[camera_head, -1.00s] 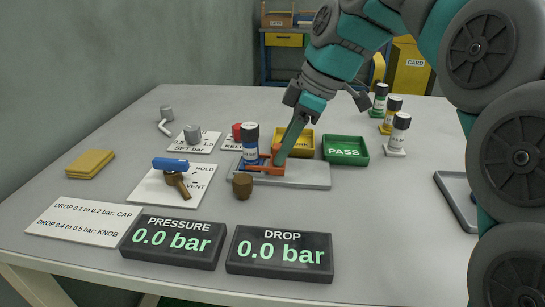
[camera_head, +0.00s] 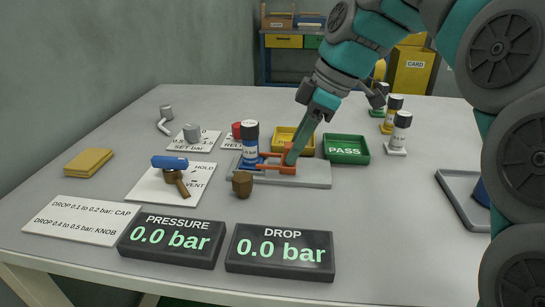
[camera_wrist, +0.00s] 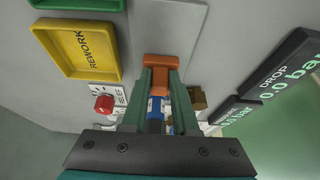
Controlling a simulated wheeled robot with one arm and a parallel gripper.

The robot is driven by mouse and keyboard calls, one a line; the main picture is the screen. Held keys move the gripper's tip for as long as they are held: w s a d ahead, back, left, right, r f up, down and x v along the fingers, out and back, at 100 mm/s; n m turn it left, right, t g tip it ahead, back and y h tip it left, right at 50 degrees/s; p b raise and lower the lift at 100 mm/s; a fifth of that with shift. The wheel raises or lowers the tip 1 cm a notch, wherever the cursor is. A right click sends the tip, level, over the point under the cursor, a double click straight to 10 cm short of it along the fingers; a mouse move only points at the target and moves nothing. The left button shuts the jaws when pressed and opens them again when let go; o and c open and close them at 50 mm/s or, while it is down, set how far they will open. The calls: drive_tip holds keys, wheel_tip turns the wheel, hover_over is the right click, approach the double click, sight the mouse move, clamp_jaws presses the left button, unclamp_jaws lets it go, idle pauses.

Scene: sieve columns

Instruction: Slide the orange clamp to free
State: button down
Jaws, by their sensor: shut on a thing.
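The orange clamp (camera_head: 276,168) lies on a grey plate (camera_head: 315,178), with its prongs pointing left toward a blue column with a dark cap (camera_head: 250,146). The prong ends are close to the foot of the column; I cannot tell whether they still reach around it. My gripper (camera_head: 291,160) reaches down from the upper right and is shut on the clamp's upright part. In the wrist view the orange clamp (camera_wrist: 161,61) shows between the green fingers of my gripper (camera_wrist: 161,76). The blue column (camera_wrist: 155,113) is partly hidden between the fingers there.
A brown knob (camera_head: 242,184) stands in front of the plate. A yellow tray (camera_head: 284,140) and a green PASS tray (camera_head: 346,150) lie behind it. A blue-handled valve (camera_head: 171,163) is at left. Both displays, PRESSURE (camera_head: 172,242) and DROP (camera_head: 280,251), read 0.0 bar.

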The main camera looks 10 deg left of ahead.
drive_tip(key=shift+w+d, duration=0.1)
drive_tip(key=shift+d, duration=0.5)
drive_tip(key=shift+d+b, duration=0.35)
drive_tip(key=shift+d, duration=0.1)
drive_tip(key=c, duration=0.8)
unclamp_jaws()
drive_tip(key=shift+o, duration=0.2)
wheel_tip(320, 180, up, 6)
drive_tip(key=p, duration=0.2)
drive_tip(key=shift+p, duration=0.4)
